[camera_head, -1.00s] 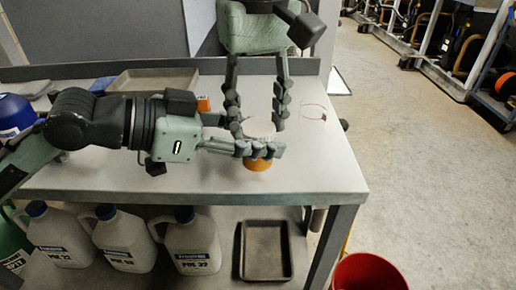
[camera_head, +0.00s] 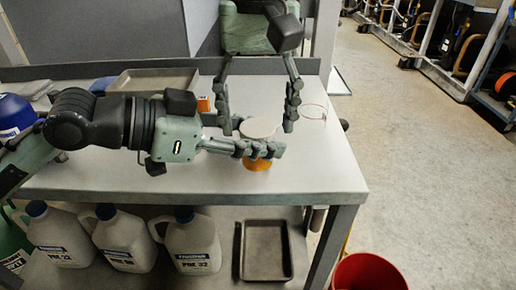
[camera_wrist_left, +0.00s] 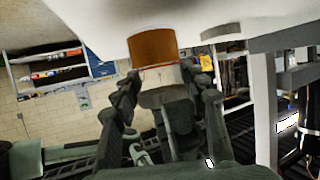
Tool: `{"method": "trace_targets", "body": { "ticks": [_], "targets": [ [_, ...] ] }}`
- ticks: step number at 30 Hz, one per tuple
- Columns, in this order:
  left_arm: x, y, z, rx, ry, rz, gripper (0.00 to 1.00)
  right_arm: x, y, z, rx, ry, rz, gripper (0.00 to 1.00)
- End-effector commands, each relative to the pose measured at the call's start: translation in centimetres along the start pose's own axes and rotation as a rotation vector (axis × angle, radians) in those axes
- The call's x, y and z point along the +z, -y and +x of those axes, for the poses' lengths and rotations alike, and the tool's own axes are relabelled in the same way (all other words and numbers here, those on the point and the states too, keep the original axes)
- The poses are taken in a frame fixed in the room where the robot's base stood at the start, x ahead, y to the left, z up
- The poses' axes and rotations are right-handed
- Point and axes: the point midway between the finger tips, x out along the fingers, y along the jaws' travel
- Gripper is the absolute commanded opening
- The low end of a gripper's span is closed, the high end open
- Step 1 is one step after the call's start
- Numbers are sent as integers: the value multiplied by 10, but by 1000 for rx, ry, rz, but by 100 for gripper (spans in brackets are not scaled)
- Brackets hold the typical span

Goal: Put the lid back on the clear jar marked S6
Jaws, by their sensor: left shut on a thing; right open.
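A clear jar with orange contents (camera_head: 257,163) stands near the table's front edge; it also shows in the left wrist view (camera_wrist_left: 152,46). No S6 mark is legible. My left gripper (camera_head: 262,150) comes in from the left and is shut on the jar, its fingers hiding the middle of it. The pale round lid (camera_head: 259,128) lies on the jar's top and looks about level; whether it is fully seated I cannot tell. My right gripper (camera_head: 258,118) reaches down from behind, open, with a finger on each side of the lid and apart from it.
A clear container with a thin red line (camera_head: 313,113) stands to the right on the table (camera_head: 120,178). A grey tray (camera_head: 150,81) and an orange item (camera_head: 203,104) are behind my left arm. Jugs (camera_head: 193,240) and a dark tray (camera_head: 267,250) sit below; a red bucket (camera_head: 368,272) stands right.

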Motion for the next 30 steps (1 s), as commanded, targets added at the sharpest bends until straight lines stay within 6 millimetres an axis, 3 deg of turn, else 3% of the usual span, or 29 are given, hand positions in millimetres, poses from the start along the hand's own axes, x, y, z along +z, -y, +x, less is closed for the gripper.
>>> {"method": "trace_targets", "body": {
  "ticks": [5,15,24,30],
  "targets": [
    [1,0,0,0,1,-1,0,0,0,-3,-1,-1,-1,64],
    [1,0,0,0,2,-1,0,0,0,-43,-1,-1,-1,64],
    [1,0,0,0,2,-1,0,0,0,-46,0,1,-4,62],
    [1,0,0,0,2,-1,0,2,2,-66,-5,-3,-179,62]
  ]
}}
